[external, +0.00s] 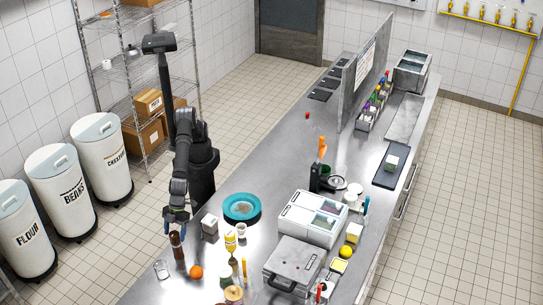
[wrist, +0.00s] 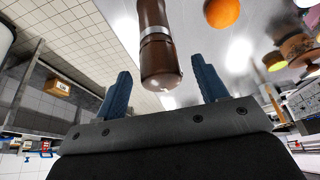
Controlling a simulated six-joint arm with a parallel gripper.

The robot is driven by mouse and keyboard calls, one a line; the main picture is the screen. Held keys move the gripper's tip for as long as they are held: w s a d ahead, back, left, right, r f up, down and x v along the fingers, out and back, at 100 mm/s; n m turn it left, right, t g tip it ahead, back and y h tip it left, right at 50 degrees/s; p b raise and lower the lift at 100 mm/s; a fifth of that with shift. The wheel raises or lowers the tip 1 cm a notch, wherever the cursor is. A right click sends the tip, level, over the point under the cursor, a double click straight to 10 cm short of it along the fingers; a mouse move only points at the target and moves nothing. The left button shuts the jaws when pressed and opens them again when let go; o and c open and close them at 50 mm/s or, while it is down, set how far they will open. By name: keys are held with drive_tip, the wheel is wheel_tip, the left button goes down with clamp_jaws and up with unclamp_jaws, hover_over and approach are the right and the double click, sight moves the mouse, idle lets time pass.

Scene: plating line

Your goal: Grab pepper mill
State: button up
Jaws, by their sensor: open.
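The pepper mill (external: 177,246) is dark brown and stands upright near the left edge of the steel counter in the external view. In the wrist view the pepper mill (wrist: 160,60) is brown with a silver band and shows between and beyond my two blue fingers. My gripper (external: 176,218) is just above and behind the mill in the external view. In the wrist view my gripper (wrist: 159,88) is open, with a finger on each side of the mill's line and visible gaps to it. Whether the mill's near end is inside the jaws I cannot tell.
An orange (external: 196,271) lies right of the mill, and a clear glass (external: 161,269) stands to its left. The orange also shows in the wrist view (wrist: 222,12).

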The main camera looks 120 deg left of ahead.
sight(174, 239)
drive_tip(key=x, duration=0.3)
drive_tip(key=shift+d+f, duration=0.2)
drive_tip(key=shift+f, duration=0.05)
drive_tip(key=c, duration=1.3)
clamp_jaws()
drive_tip(key=shift+r, duration=0.1)
